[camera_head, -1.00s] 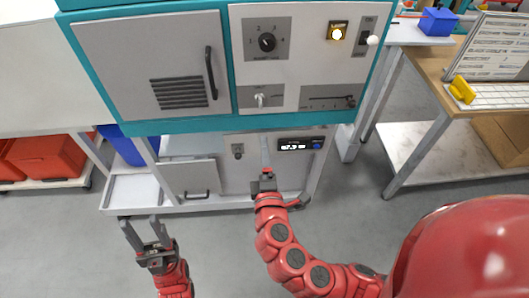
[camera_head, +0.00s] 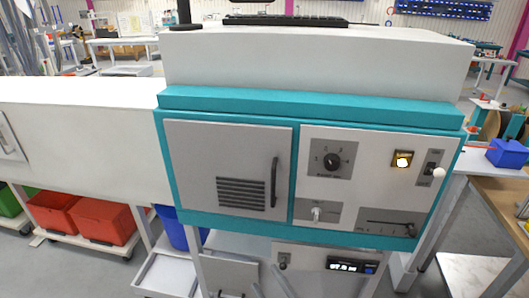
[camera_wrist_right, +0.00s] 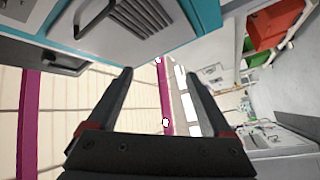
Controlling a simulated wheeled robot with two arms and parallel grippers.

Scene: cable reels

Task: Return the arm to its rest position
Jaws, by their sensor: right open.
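My right gripper (camera_wrist_right: 157,80) is open in the right wrist view, with nothing between its two dark fingers. In the head view only the fingertips of my right gripper (camera_head: 269,286) show at the bottom edge, in front of the lower part of the machine. The rest of my right arm is out of the picture. My left gripper is in neither view now.
A teal and grey machine (camera_head: 310,101) fills the middle, with a knob (camera_head: 332,161), a lit button (camera_head: 403,160) and a closed door (camera_head: 228,150). Red bins (camera_head: 103,220) stand low at left. A blue bin (camera_head: 508,153) sits on a table at right.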

